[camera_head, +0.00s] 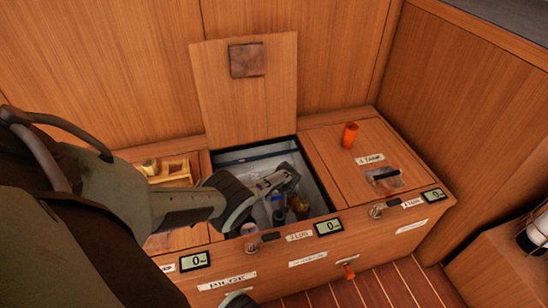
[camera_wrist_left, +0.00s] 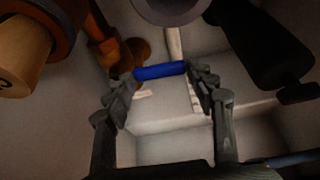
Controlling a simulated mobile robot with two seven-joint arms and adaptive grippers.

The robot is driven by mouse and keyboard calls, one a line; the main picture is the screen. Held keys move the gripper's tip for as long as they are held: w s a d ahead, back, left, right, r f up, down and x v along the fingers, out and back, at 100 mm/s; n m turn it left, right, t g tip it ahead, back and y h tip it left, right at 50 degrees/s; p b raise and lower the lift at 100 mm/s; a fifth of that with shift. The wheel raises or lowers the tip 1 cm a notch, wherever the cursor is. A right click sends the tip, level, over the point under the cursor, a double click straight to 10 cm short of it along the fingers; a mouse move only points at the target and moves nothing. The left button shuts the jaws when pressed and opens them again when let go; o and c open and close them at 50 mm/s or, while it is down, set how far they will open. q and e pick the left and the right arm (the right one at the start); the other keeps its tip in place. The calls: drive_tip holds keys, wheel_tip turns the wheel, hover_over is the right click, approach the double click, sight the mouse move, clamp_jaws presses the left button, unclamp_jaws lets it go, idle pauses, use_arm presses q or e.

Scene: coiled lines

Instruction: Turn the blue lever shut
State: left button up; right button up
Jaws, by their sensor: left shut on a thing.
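The blue lever (camera_wrist_left: 160,71) shows in the left wrist view as a short blue bar lying crosswise between my left fingertips. My left gripper (camera_wrist_left: 162,84) is shut on it, with a finger at each end of the bar. In the head view my left gripper (camera_head: 282,180) reaches down into the open middle compartment (camera_head: 318,190) of the wooden bench. There the lever is mostly hidden by the gripper and the dark interior.
The compartment's wooden lid (camera_head: 268,95) stands upright behind the opening. In the wrist view an orange-brown fitting (camera_wrist_left: 112,45) and a black handle (camera_wrist_left: 262,42) sit close to the fingers. An orange cup-like piece (camera_head: 350,135) stands on the closed right lid.

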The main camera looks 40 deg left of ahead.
use_arm(q)
drive_tip(key=shift+s+d+n, duration=0.1)
drive_tip(key=shift+d+n, duration=0.15)
drive_tip(key=shift+n, duration=0.05)
drive_tip(key=o, duration=1.7)
drive_tip(key=shift+f, duration=0.1)
drive_tip(key=v, duration=1.2)
